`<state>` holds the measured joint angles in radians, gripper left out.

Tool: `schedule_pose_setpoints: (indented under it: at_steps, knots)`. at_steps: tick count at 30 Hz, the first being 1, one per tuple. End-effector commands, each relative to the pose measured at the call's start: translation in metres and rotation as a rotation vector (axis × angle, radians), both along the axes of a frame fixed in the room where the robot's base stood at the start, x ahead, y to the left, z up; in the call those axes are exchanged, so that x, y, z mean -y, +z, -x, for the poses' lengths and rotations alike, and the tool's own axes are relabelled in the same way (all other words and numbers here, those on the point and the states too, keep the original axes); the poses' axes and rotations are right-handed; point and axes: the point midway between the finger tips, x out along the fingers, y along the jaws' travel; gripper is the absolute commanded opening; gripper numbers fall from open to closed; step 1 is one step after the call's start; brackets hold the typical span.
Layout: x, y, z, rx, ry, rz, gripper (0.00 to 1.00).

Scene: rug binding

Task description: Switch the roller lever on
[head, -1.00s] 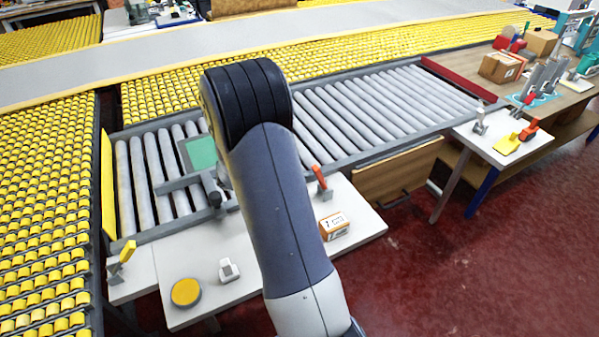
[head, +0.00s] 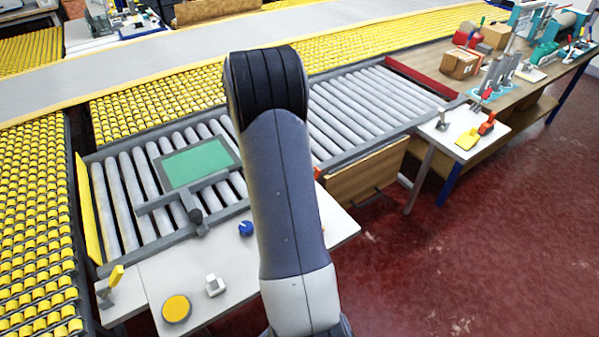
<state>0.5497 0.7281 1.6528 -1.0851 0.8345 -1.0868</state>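Several levers show in the head view, and I cannot tell which one is the roller lever. A yellow-handled lever (head: 115,277) tilts up on a grey base at the left corner of the white table. A bit of red (head: 318,173), likely a red lever's tip, shows just right of my arm; the rest is hidden behind the arm. On the small right table stand a grey upright lever (head: 442,121) and a lever with an orange-red handle (head: 487,123). My gripper is out of sight.
The white table (head: 165,268) also carries a blue knob (head: 246,228), a yellow round button (head: 176,309) and a small white switch (head: 215,286). Behind it is the roller conveyor (head: 125,205) with a green-topped plate (head: 197,163). Red floor is open at right.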

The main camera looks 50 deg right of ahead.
Motion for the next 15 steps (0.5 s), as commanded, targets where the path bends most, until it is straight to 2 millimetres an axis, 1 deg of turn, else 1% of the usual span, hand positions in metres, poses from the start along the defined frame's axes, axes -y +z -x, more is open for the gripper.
schedule_pose_setpoints:
  at_steps: [6, 15]
  knots:
    - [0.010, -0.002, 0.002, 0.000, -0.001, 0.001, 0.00]
    - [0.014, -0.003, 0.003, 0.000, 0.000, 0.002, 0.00]
